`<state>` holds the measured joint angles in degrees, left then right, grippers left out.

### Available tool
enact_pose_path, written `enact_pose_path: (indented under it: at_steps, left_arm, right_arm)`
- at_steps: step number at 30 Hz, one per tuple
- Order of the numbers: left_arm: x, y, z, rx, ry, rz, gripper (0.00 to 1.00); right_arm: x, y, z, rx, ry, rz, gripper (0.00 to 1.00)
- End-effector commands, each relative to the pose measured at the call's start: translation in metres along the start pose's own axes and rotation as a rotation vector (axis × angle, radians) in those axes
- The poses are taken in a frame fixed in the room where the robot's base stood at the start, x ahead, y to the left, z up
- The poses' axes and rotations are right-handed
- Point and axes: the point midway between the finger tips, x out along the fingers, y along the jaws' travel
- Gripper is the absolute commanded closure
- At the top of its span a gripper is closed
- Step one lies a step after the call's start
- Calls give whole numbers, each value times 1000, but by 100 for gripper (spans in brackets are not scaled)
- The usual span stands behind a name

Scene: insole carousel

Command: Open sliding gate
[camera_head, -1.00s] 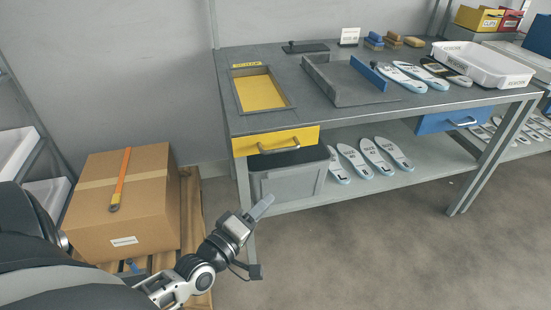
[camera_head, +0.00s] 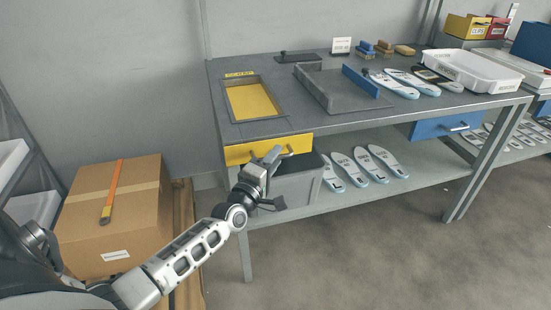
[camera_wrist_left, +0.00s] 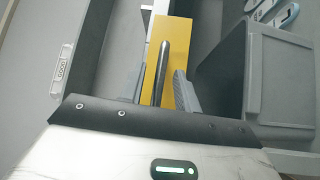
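The task's gate seems to be the blue upright plate (camera_head: 361,81) at the right end of a grey walled channel (camera_head: 325,90) on the workbench. A dark knob (camera_head: 366,71) shows by the plate's top left. My left gripper (camera_head: 270,154) is far from it, at the yellow drawer front (camera_head: 240,153) under the bench's left end. In the left wrist view the drawer's bar handle (camera_wrist_left: 163,65) stands between the two fingers of my left gripper (camera_wrist_left: 161,92). The fingers are apart, with gaps beside the bar. My right gripper is not in view.
A grey bin (camera_head: 300,188) stands on the lower shelf, close beside my left gripper. Several insoles (camera_head: 370,165) lie on that shelf. A blue drawer (camera_head: 450,125) is at the right. A cardboard box (camera_head: 110,220) stands left. Open floor lies in front of the bench.

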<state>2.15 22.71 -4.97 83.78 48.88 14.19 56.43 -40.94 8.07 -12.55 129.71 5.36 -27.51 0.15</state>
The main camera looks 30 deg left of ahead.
Motion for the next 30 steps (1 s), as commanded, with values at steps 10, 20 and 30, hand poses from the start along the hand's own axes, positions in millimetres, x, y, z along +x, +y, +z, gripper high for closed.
enact_pose_path:
  at_steps: [10, 20, 30]
  left_arm:
    - [10, 0, 0, 0, 0, 0, 68]
    - [10, 0, 0, 0, 0, 0, 100]
    - [-6, 7, 12, -2, 15, -6, 100]
  right_arm:
    - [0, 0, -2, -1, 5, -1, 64]
    - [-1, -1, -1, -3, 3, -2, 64]
    - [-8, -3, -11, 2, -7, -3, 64]
